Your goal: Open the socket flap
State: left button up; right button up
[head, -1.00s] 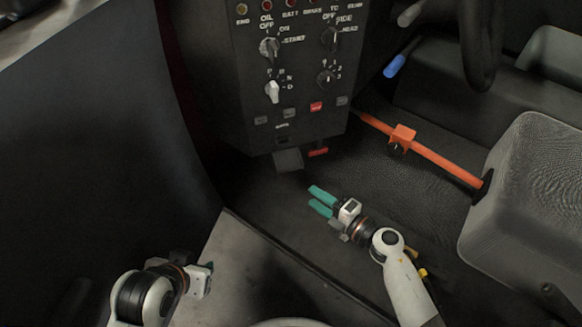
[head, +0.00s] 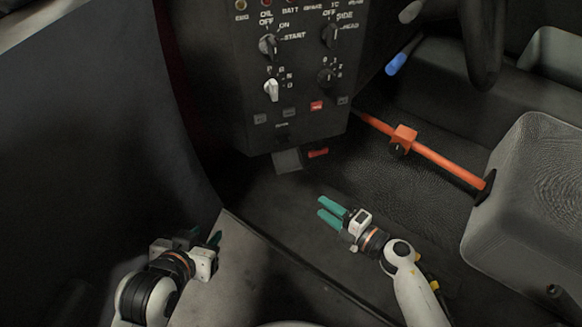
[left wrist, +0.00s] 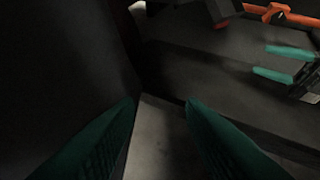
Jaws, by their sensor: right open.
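A small grey flap (head: 287,160), which looks like the socket flap, hangs at the lower edge of the dark control panel (head: 262,133). Whether it is open or shut is unclear. A red tab (head: 317,153) sits beside it on the right. My right gripper (head: 321,206) is open and empty, below and right of the flap and apart from it. It also shows in the left wrist view (left wrist: 260,61). My left gripper (head: 203,235) is lower left of the flap, with its teal fingers apart. The left wrist view shows nothing between these fingers (left wrist: 162,105).
The panel carries several knobs and buttons, including a white knob (head: 271,90). An orange bar (head: 440,160) crosses at the right. A grey seat-like block (head: 530,185) stands at far right. A dark wall (head: 90,120) fills the left. Dark floor lies between the flap and my right gripper.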

dwell(0.3)
pick_arm(q)
jog(key=shift+s+a+f+g, duration=0.2)
jog(key=shift+s+f+g, duration=0.3)
jog(key=shift+s, duration=0.1)
jog(key=s+a+f+g+y+p, duration=0.1)
jog(key=s+a+f+g+p, duration=0.1)
jog(key=s+g, duration=0.2)
jog(key=s, duration=0.2)
jog(key=shift+s+a+f, duration=0.15)
jog(key=shift+s+f, duration=0.1)
jog(key=shift+s, duration=0.05)
pick_arm(e)
jog(key=v, duration=1.2)
